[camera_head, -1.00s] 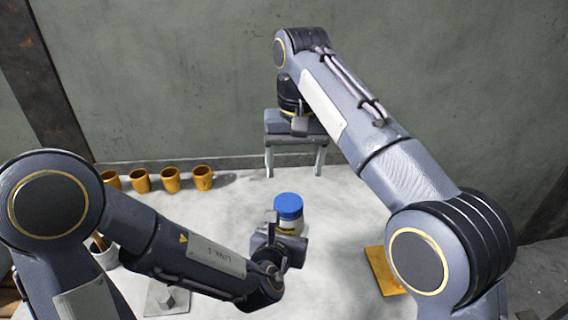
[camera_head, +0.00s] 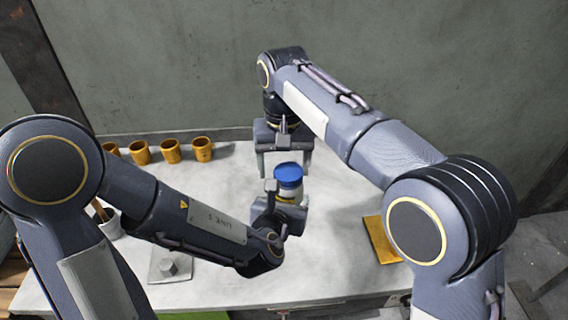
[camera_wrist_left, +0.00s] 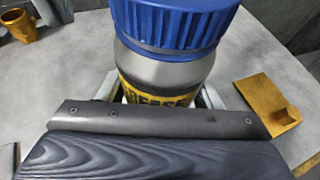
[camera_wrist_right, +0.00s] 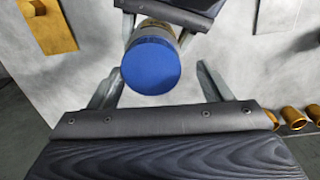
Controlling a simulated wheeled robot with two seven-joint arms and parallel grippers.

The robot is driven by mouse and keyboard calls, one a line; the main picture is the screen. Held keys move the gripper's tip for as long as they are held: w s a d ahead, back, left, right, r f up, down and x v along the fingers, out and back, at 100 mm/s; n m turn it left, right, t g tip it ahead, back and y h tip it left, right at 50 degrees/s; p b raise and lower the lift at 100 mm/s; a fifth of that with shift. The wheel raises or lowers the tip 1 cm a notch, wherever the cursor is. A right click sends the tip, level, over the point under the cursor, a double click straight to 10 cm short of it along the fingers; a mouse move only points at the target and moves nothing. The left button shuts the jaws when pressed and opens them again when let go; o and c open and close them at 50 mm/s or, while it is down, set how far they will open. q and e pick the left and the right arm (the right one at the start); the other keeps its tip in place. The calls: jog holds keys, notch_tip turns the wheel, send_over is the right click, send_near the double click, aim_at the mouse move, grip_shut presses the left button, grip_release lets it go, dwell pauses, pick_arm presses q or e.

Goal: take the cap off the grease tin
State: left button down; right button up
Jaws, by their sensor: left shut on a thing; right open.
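My left gripper (camera_head: 280,209) is shut on the tin's body from the side. My right gripper (camera_head: 286,170) is open and points down, above and just behind the cap. In the right wrist view the blue cap (camera_wrist_right: 151,66) lies ahead of the open fingers, which are apart from it.
Several orange mugs (camera_head: 171,150) stand in a row at the back left.

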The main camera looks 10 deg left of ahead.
pick_arm(q)
jog(key=shift+r, duration=0.1)
pick_arm(e)
jog(key=shift+c, duration=0.4)
pick_arm(q)
jog(key=shift+d, duration=0.15)
pick_arm(e)
jog(key=shift+s+a, duration=0.1)
jog(key=c, duration=0.9)
pick_arm(q)
jog(key=shift+d, duration=0.15)
pick_arm(e)
jog(key=n, duration=0.3)
jog(key=shift+s+a, duration=0.15)
jog(key=shift+r, duration=0.25)
jog(key=shift+r, duration=0.6)
jog(key=shift+w+d+r, duration=0.25)
jog(key=shift+d+r, duration=0.05)
pick_arm(q)
jog(key=shift+a, duration=0.25)
pick_arm(e)
jog(key=shift+d, duration=0.1)
